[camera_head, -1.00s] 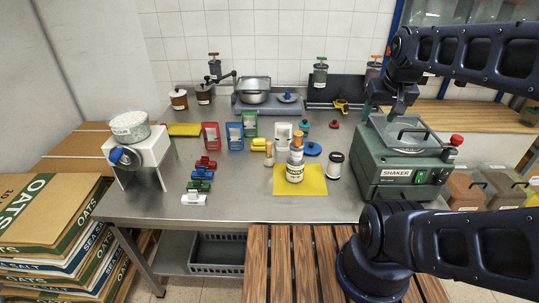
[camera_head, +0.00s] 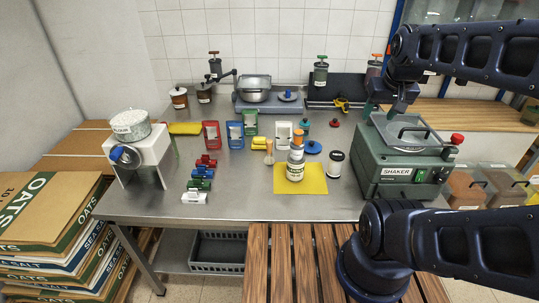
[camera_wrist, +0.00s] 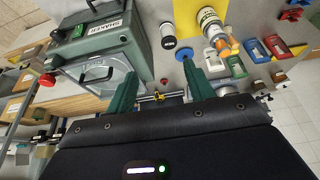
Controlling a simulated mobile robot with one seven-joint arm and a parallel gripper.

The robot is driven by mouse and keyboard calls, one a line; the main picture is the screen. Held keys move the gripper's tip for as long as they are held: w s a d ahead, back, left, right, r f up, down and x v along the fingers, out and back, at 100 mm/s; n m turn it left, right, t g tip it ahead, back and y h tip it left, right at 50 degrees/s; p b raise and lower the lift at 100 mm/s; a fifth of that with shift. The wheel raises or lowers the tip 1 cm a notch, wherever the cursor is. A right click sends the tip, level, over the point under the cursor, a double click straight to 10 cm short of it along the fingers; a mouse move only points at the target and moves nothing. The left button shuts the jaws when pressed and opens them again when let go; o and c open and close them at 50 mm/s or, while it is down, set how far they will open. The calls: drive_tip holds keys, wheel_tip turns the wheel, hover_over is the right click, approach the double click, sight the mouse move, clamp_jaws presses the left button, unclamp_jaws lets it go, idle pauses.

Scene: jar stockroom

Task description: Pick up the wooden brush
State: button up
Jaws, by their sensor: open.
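In the wrist view a similar tan piece (camera_wrist: 235,66) shows beside the bottle (camera_wrist: 212,24). My gripper (camera_wrist: 160,88) is open and empty, its two green fingers apart. It hangs near the shaker, to the right of the brush and well apart from it.
The green shaker machine (camera_head: 404,165) stands at the right. A yellow mat (camera_head: 314,182) lies under the bottle, with a white jar (camera_head: 335,163) to its right. Red, blue and green holders (camera_head: 235,136) stand behind. The table's front middle is clear.

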drive_tip(key=w+a+f+n+h, duration=0.15)
drive_tip(key=w+a+n, duration=0.25)
drive_tip(key=w+n, duration=0.5)
drive_tip(key=n, duration=2.1)
hover_over(269, 141)
drive_tip(key=s+a, duration=0.2)
wheel_tip(269, 141, down, 22)
drive_tip(key=shift+g+h, duration=0.35)
drive_tip(key=shift+g, duration=0.05)
drive_tip(key=x, duration=1)
drive_tip(key=shift+s+d+f, duration=0.1)
drive_tip(key=shift+s+d, duration=0.15)
drive_tip(key=shift+d, duration=0.05)
drive_tip(key=c, duration=1.1)
